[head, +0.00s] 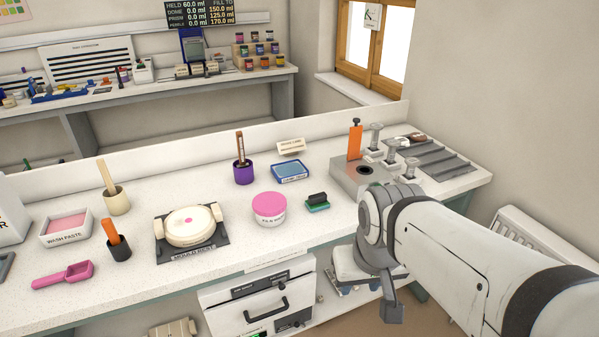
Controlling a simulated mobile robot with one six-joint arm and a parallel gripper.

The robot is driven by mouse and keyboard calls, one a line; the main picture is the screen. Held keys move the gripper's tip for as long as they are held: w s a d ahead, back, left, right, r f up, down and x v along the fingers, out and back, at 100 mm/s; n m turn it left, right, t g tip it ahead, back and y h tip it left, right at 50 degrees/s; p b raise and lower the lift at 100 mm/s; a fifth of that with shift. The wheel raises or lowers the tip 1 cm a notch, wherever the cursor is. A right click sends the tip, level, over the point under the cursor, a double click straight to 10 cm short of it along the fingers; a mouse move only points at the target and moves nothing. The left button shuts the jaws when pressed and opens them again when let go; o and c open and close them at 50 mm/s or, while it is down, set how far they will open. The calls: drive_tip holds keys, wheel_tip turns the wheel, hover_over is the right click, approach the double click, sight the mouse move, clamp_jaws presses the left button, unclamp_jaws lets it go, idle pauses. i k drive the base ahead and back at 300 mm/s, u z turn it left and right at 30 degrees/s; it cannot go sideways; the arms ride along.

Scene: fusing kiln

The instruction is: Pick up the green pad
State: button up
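The green pad (317,208) lies on the white speckled counter, right of the pink-lidded white jar (269,210). It has a teal-green base and a dark block on top. My arm comes in from the lower right. The dark grey part at its end, which looks like my gripper (392,309), hangs low in front of the counter, below and right of the pad and well apart from it. Its fingertips cannot be made out, so I cannot tell whether it is open or shut.
A blue pad in a tray (290,171) and a purple cup (243,172) stand behind the green pad. A grey metal block with an orange upright (354,142) stands to the right. A round white mould (190,227) sits left. Counter in front of the pad is clear.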

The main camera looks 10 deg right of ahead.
sight(316, 202)
drive_tip(key=u, duration=0.05)
drive_tip(key=i, duration=0.95)
drive_tip(key=z, duration=0.05)
